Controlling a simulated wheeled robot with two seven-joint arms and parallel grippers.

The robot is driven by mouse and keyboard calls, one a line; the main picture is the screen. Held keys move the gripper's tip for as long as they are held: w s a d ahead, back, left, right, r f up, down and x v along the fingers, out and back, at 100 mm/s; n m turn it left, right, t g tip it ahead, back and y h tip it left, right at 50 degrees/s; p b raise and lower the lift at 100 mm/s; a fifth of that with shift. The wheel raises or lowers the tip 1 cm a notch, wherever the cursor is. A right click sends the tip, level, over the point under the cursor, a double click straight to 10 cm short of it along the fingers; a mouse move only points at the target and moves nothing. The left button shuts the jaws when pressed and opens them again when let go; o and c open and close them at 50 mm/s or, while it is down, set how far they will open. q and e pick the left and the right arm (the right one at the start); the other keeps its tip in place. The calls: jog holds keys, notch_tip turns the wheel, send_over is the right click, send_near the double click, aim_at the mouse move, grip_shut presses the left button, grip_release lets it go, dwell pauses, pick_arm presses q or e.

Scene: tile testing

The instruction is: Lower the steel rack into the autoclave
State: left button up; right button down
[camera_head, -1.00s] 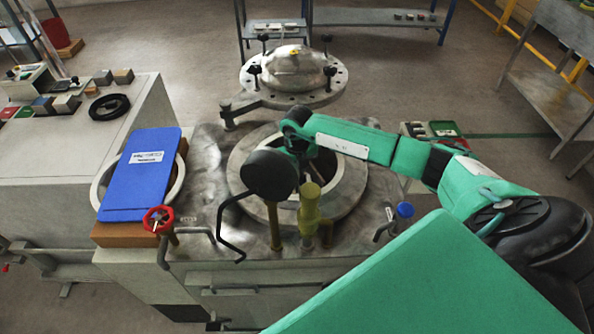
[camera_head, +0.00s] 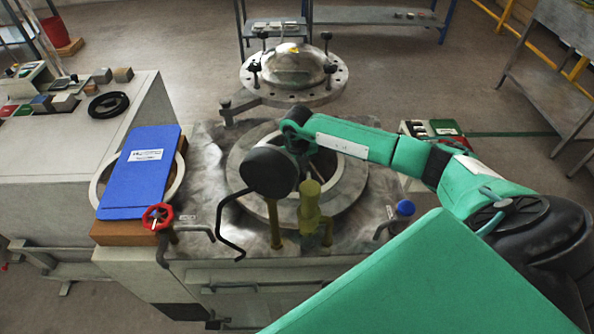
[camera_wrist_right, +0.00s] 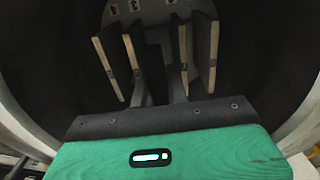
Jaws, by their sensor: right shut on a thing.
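The autoclave (camera_head: 347,205) is an open round steel well in the bench top, seen in the head view. My right arm reaches over it from the right, and its wrist hides part of the opening. My right gripper (camera_wrist_right: 164,85) points down inside the dark well in the right wrist view. It is shut on the steel rack (camera_wrist_right: 160,12), a grey numbered plate with several upright slabs (camera_wrist_right: 106,62) on both sides of the fingers. The exact grip point is dark and hard to see. The rack is hidden in the head view. My left gripper is out of view.
The domed lid (camera_head: 290,72) stands swung aside behind the well. A blue pad (camera_head: 140,175) lies on the left beside a red valve wheel (camera_head: 157,216). A yellow-green valve (camera_head: 309,208) and a blue-capped fitting (camera_head: 404,208) stand near the front rim.

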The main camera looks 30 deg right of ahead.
jog(key=shift+f+b, duration=0.45)
jog(key=shift+f, duration=0.15)
dwell(0.9)
